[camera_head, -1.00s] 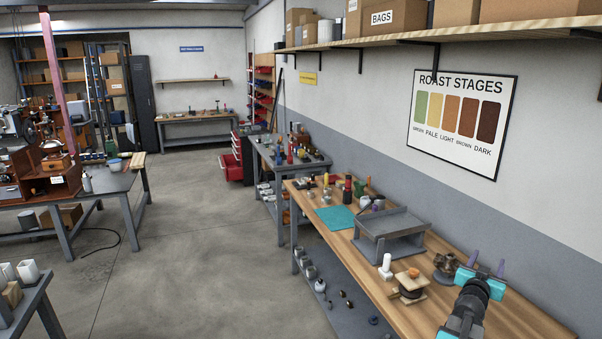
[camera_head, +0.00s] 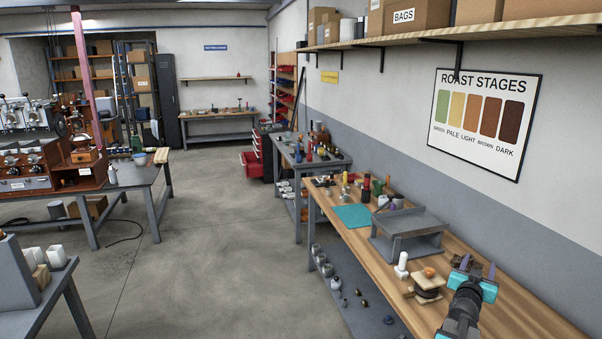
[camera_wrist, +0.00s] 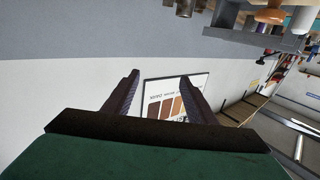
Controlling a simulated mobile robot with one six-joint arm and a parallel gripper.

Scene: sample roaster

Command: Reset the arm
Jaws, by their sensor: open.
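My gripper (camera_head: 479,268) is at the lower right of the head view, above the wooden workbench (camera_head: 520,318). Its two dark purple fingers point up and away, apart from each other. In the wrist view my gripper (camera_wrist: 160,95) is open, with nothing between the fingers. Behind the fingers, the roast stages poster (camera_wrist: 180,92) shows on the wall. My arm hides part of the bench below it.
A grey metal stand (camera_head: 410,235), a teal mat (camera_head: 353,216), a white bottle (camera_head: 402,265) and a wooden-topped round item (camera_head: 428,283) are on the bench. A shelf (camera_head: 440,42) with boxes runs above.

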